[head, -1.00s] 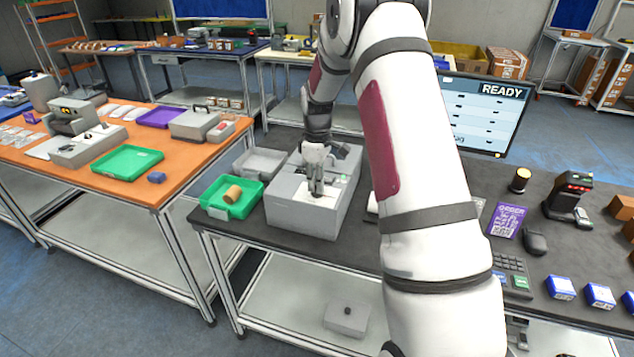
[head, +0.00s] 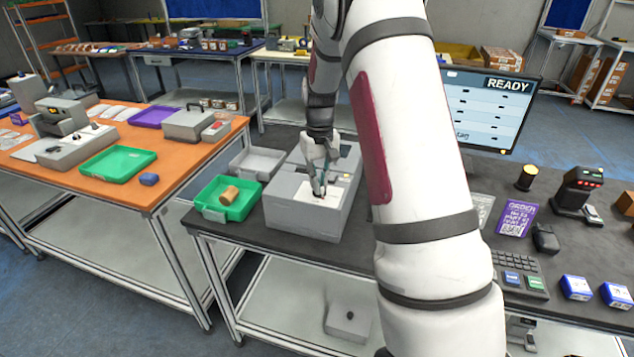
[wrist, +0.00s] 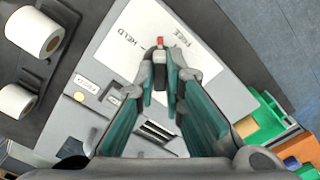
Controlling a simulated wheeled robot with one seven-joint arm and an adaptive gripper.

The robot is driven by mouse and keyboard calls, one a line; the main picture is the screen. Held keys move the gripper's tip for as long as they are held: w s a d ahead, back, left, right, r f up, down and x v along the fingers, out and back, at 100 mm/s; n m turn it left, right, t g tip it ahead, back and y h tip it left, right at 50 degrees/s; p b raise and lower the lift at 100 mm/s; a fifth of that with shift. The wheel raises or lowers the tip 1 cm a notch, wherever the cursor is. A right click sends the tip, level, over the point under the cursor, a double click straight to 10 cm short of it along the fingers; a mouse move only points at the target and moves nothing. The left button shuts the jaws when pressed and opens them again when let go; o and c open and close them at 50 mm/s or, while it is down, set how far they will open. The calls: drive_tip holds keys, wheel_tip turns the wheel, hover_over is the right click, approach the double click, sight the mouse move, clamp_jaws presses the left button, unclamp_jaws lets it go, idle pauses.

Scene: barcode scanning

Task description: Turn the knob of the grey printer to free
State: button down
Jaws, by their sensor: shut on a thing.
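The grey printer (head: 300,218) stands on the dark table, with a white plate on its top. In the wrist view its plate (wrist: 113,58) carries the words HELD, on the left, and FREE, on the right. My gripper (head: 319,192) reaches down to this plate; in the wrist view its fingers (wrist: 161,76) are closed on the knob. The knob's red tip (wrist: 160,41) shows just beyond the fingertips, between the two words and pointing toward the top of the picture. The fingers hide most of the knob's body.
A green tray (head: 213,215) with a brown roll (head: 229,194) and a grey tray (head: 258,163) stand left of the printer. A monitor (head: 495,110) reading READY stands to the right. White rolls (wrist: 35,32) show at the wrist view's left edge.

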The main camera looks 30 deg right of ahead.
drive_tip(key=m+b, duration=0.1)
drive_tip(key=m, duration=0.3)
drive_tip(key=shift+m+b, duration=0.65)
drive_tip(key=shift+m, duration=1.25)
drive_tip(key=c, duration=1.7)
unclamp_jaws()
wheel_tip(320, 180, up, 12)
drive_tip(key=shift+r, duration=0.1)
